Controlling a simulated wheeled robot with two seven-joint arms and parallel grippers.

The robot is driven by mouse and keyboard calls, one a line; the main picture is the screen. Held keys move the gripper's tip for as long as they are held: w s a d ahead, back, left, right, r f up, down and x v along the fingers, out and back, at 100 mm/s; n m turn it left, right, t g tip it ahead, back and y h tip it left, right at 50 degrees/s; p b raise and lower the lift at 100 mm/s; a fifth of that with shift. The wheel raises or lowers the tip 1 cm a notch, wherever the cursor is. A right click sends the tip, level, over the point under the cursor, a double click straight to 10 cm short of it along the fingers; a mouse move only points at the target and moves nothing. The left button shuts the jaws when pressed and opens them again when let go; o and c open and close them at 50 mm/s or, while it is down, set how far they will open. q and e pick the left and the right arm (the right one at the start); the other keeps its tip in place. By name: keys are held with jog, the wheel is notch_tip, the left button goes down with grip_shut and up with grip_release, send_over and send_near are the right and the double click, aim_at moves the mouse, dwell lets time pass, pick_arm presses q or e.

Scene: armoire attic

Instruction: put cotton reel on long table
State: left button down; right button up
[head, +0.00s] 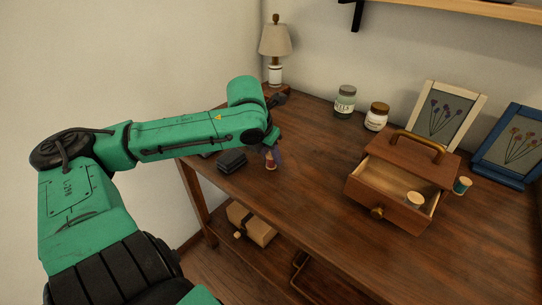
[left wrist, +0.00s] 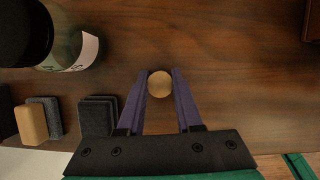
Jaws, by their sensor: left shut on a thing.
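A cotton reel (head: 270,162) with reddish thread and pale wooden ends is at the front part of the long wooden table (head: 310,207). In the left wrist view the reel shows as a round pale wooden end (left wrist: 160,85) between my two purple fingers. My left gripper (head: 273,154) is shut on it from above, and the reel looks upright. I cannot tell whether its base touches the table top. My right gripper is in neither view.
Dark blocks (head: 231,161) lie left of the reel. A lamp (head: 275,50) and jars (head: 345,101) stand at the back. A wooden box (head: 408,165) with an open drawer holding another reel (head: 415,199) is right; a teal reel (head: 462,186) stands beside it. The middle is clear.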

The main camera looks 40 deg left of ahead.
pick_arm(q)
jog(key=c, duration=0.6)
grip_release()
jog(key=shift+f, duration=0.1)
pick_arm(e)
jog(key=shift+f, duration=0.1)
pick_arm(q)
jog(key=p+v, duration=0.2)
jog(key=v, duration=1)
jog(key=shift+p, duration=0.3)
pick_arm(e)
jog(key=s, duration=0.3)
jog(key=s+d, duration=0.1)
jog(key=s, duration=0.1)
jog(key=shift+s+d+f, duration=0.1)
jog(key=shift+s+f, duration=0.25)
